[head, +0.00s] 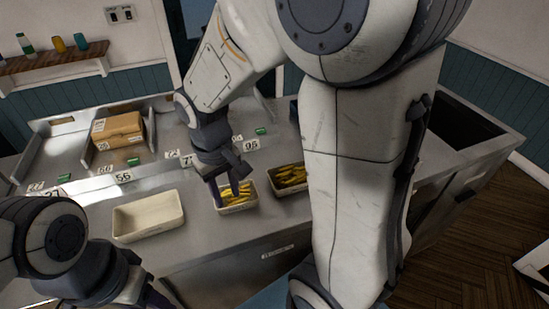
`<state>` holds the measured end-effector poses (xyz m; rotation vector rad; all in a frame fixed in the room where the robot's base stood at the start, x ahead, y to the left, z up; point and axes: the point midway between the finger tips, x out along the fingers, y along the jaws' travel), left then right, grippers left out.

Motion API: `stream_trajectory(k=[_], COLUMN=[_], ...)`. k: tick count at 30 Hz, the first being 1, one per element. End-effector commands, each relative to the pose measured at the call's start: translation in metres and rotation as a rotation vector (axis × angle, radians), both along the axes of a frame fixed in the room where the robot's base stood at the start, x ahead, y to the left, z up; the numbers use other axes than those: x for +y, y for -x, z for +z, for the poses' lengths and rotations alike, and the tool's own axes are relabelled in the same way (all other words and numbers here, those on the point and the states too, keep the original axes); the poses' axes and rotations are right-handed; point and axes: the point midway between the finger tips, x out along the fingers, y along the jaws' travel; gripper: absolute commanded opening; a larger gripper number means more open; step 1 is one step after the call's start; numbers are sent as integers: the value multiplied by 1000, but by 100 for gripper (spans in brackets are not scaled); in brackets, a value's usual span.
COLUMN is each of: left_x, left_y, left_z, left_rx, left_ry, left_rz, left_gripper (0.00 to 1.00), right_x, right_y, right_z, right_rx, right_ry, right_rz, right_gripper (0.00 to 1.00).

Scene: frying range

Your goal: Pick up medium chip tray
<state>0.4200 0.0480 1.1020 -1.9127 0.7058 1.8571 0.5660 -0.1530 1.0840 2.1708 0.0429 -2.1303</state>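A small pale tray of yellow chips (237,210) stands on the steel counter in the head view, left of my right arm. A second chip tray (290,190) stands just right of it, partly hidden by my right arm. My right gripper (228,195) points down at the first tray, its fingers apart around the tray's left part. One finger is at the left side and the other over the chips. I cannot tell whether they touch it. My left gripper (155,297) is low at the bottom left, its fingers partly hidden.
A larger empty cream tray (148,235) stands left of the chip trays on the counter (190,240). Behind are number cards, small green items and a cardboard box (118,128) in a bay. A wall shelf (50,61) holds bottles. Bare counter lies between the trays.

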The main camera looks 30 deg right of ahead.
Motion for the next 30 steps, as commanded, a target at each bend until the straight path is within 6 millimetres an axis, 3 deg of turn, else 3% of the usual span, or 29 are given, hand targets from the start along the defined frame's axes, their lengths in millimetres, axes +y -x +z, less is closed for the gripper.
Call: stream_trajectory(k=[1, 3, 6, 9, 18, 26, 30], left_x=[0, 0, 0, 0, 0, 0, 0], left_y=[0, 0, 0, 0, 0, 0, 0], left_z=[17, 26, 34, 37, 41, 46, 54], left_rx=[0, 0, 0, 0, 0, 0, 0], left_ry=[0, 0, 0, 0, 0, 0, 0], left_rz=[0, 0, 1, 1, 1, 1, 1], left_gripper=[50, 50, 50, 50, 50, 50, 50], right_x=[-28, -61, -98, -120, -132, -135, -139], right_y=[-15, -30, -41, -45, -45, -46, -46], right_z=[10, 11, 10, 7, -35, -54, -73], right_rx=[9, 14, 19, 24, 28, 26, 29], right_ry=[16, 36, 56, 68, 73, 72, 71], right_rz=[-87, -179, -275, -327, -343, -342, -342], right_gripper=[39, 39, 39, 39, 39, 39, 39])
